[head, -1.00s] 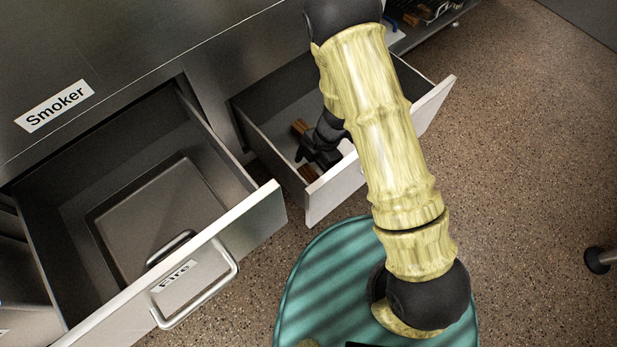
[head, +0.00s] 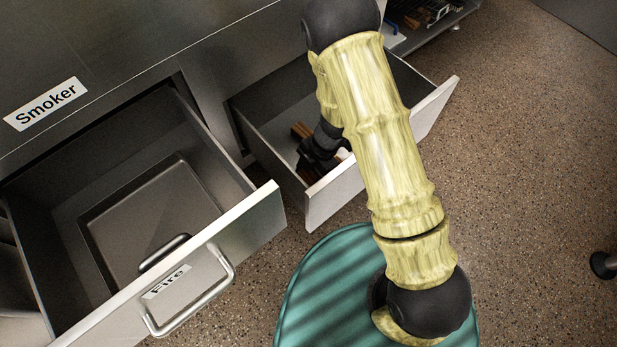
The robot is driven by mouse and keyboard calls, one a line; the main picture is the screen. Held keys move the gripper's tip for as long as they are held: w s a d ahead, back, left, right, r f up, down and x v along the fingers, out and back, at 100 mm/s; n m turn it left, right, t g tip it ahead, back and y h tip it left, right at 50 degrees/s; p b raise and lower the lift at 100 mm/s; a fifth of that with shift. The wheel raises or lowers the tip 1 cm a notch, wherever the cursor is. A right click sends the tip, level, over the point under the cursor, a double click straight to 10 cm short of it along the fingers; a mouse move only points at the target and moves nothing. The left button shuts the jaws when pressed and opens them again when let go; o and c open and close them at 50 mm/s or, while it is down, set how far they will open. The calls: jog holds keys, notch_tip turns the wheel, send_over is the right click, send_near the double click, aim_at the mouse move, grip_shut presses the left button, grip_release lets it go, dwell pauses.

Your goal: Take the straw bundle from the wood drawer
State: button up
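The wood drawer (head: 335,196) stands open at the middle of the head view, its pale front facing the floor; no label on it is readable. Brown pieces of wood (head: 301,131) show inside it beside my gripper. My gripper (head: 308,168) is down inside the drawer, at its left part, close to the brown pieces. My arm hides much of the drawer's inside. The fingers are dark and small, so I cannot tell if they are open or hold anything. I cannot make out a straw bundle.
The open Fire drawer (head: 215,248) with a handle stands left, holding an empty metal tray (head: 92,232). The Smoker cabinet (head: 130,50) is behind both. A low shelf (head: 440,22) with items is at the top right.

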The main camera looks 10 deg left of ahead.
aim_at(309, 176)
jog(key=c, duration=0.3)
jog(key=shift+r, duration=0.15)
jog(key=shift+c, duration=0.2)
notch_tip(309, 176, up, 10)
jog(key=p, duration=0.8)
